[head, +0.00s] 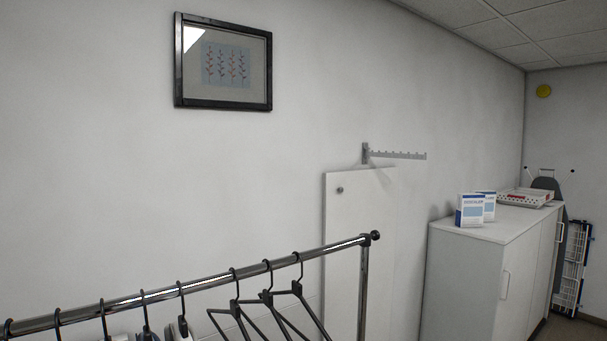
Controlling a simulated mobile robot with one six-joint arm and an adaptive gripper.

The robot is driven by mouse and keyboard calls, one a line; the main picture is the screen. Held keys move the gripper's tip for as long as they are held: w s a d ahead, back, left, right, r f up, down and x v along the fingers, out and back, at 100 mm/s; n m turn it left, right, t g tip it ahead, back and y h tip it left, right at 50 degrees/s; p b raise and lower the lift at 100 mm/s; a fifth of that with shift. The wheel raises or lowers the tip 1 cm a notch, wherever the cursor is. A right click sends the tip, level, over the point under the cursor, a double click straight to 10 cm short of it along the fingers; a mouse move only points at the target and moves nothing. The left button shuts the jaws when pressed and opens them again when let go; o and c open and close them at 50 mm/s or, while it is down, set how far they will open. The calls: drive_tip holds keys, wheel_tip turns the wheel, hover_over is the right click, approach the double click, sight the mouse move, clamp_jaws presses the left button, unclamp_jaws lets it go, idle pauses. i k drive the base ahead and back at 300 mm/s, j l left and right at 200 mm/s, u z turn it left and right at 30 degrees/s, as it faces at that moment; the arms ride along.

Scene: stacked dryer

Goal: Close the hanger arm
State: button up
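The hanger arm (398,155) is a thin grey notched bar on a small wall bracket (365,153), in the upper middle right of the head view. It sticks out from the bracket toward the right, above a white panel (345,240) that stands against the wall. The bar looks level. How far it stands off the wall is hard to tell from this angle. My gripper is not in view.
A metal clothes rail (210,285) with several black hangers (300,290) crosses the foreground. A white cabinet (480,270) with boxes (471,210) on top stands at right. A framed picture (223,63) hangs upper left. An ironing board (548,185) leans at far right.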

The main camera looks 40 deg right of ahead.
sight(411, 157)
drive_tip(key=z, duration=1.7)
drive_tip(key=i+l, duration=1.05)
drive_tip(key=i+z, duration=0.05)
drive_tip(key=i, duration=0.05)
